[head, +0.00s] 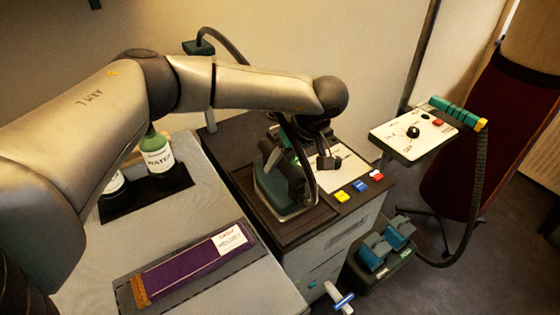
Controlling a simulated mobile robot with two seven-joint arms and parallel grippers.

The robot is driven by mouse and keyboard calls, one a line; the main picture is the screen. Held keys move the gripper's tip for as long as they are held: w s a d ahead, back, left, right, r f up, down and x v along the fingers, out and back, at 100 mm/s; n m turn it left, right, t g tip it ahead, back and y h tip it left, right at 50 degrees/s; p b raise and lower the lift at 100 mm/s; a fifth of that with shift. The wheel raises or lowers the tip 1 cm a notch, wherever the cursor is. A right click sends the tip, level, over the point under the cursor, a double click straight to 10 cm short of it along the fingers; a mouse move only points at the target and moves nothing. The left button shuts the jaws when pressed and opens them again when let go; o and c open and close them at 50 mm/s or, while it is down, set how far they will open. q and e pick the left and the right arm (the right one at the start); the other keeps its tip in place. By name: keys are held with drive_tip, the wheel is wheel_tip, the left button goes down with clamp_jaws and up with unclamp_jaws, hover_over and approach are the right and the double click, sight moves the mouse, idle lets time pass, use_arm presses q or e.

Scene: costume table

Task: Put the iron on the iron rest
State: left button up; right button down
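The iron (287,203), dark with a green-teal body, is on or just above the dark framed plate (294,234) on top of the grey cabinet; this plate looks like the iron rest. I cannot tell whether the iron's base touches it. My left gripper (304,163) points down at the iron's dark handle, with its fingers beside or around it. The arm and the dark handle hide the contact, so I cannot tell whether the fingers are closed. My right gripper is not in view.
A purple folded cloth with a white label (195,262) lies on the grey table, left of the cabinet. A WATER bottle (157,157) stands behind it. A control panel (413,134) on a stand is farther right.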

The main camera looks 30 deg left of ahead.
use_arm(q)
drive_tip(key=o, duration=0.3)
drive_tip(key=p+v, duration=0.1)
drive_tip(key=v, duration=1.1)
drive_tip(key=shift+r, duration=0.2)
